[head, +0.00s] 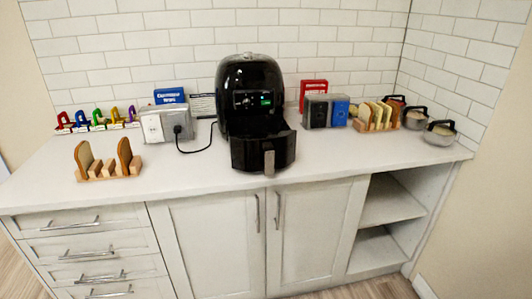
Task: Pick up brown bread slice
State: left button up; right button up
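A wooden rack (108,172) stands near the front left of the white counter. It holds two upright slices apart from each other: a bread slice with a tan face and brown crust (84,155) at its left, and a darker brown bread slice (125,154) nearer its right. A second wooden rack (368,127) at the right back holds several upright slices, mostly pale, with brown crusts (376,112). Which slice is the brown bread of the task I cannot tell for certain. Neither of my grippers shows in the head view.
A black air fryer (252,95) with its drawer (262,150) pulled out stands mid-counter. A socket box (166,123) with a cable is left of it. Coloured clips (97,120) line the back left. Lidded pots (439,132) stand at the right. The front counter strip is clear.

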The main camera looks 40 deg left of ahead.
aim_at(124, 152)
jog(key=u, duration=2.1)
jog(key=k+j, duration=0.05)
